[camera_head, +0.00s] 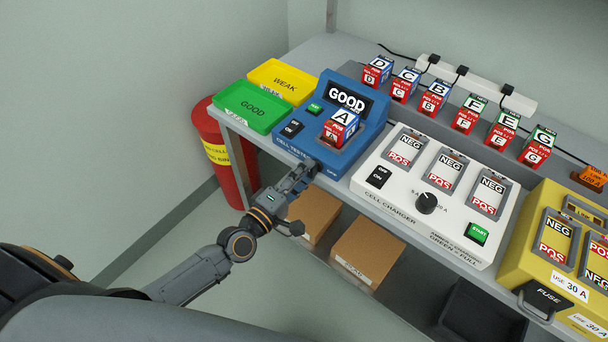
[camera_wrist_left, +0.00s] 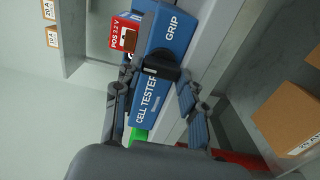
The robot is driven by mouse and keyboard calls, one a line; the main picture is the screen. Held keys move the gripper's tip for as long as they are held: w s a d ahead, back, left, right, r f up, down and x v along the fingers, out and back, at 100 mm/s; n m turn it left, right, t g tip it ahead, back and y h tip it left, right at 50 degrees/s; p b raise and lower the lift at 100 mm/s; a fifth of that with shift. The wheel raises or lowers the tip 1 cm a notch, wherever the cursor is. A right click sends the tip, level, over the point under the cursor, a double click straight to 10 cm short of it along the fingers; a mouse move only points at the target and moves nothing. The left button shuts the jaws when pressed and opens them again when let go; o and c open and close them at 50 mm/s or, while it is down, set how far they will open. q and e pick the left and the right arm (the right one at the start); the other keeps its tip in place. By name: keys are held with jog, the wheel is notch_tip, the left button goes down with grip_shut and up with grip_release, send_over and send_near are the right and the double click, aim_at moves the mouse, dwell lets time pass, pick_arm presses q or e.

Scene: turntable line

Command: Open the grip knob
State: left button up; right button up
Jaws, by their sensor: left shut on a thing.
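The blue cell tester (camera_head: 358,140) stands at the left end of the bench. Its display (camera_head: 346,96) reads GOOD, and a cell marked A (camera_head: 341,124) sits in its slot. My left gripper (camera_head: 307,172) is at the tester's front face, near the GRIP label. In the left wrist view, the black grip knob (camera_wrist_left: 163,66) lies between the fingers of my left gripper (camera_wrist_left: 156,78), which is shut on it. In the head view the knob is hidden by the gripper. My right gripper is in neither view.
Green (camera_head: 251,108) and yellow (camera_head: 284,82) trays lie left of the tester. The white cell charger (camera_head: 404,212) stands close on its right, then a yellow fuse box (camera_head: 536,240). Several cells line the back. Cardboard boxes (camera_head: 368,250) sit on the lower shelf.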

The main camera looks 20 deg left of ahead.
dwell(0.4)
pick_arm(q)
jog(key=o, duration=1.1)
jog(key=shift+o, duration=0.2)
jog(key=v, duration=1.2)
